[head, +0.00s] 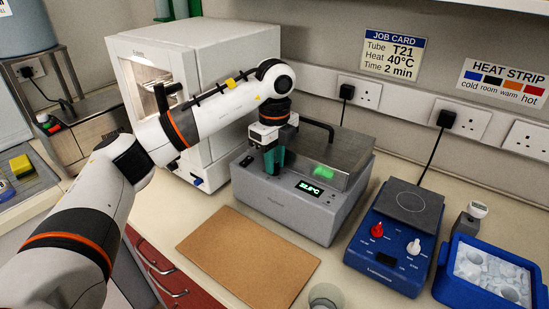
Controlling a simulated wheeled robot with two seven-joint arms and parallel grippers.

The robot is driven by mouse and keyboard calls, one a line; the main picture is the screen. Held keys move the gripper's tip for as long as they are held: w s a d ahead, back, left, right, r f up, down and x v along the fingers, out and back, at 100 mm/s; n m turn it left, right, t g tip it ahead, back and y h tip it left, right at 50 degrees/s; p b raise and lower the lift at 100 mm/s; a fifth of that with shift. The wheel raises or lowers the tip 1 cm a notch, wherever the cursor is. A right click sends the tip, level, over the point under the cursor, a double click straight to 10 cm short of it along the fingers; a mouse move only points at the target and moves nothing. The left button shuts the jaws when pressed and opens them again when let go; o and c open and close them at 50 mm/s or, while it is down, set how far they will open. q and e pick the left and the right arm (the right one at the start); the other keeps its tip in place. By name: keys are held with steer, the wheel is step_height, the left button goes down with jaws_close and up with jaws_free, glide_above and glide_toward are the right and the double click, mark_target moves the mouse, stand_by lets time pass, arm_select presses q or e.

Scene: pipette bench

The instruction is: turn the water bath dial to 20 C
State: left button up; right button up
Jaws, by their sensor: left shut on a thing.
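The water bath (345,205) is a grey box with a metal lid (325,150) and a black handle, at the centre of the head view. Its small display (310,188) is lit with a temperature in °C; the digits are too small to read surely. My left gripper (271,163) points down at the left part of the bath's front. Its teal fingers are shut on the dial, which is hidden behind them. My right gripper is not in view.
A brown board (248,257) lies in front of the bath, with a clear cup (325,296) near it. A blue hotplate device (385,250) with red and white knobs and a blue ice tray (452,290) stand right. A white cabinet (225,50) stands behind my left arm.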

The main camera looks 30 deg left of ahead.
arm_select(q)
steer(key=shift+r+n, duration=0.1)
steer(key=shift+n, duration=0.5)
steer(key=o, duration=1)
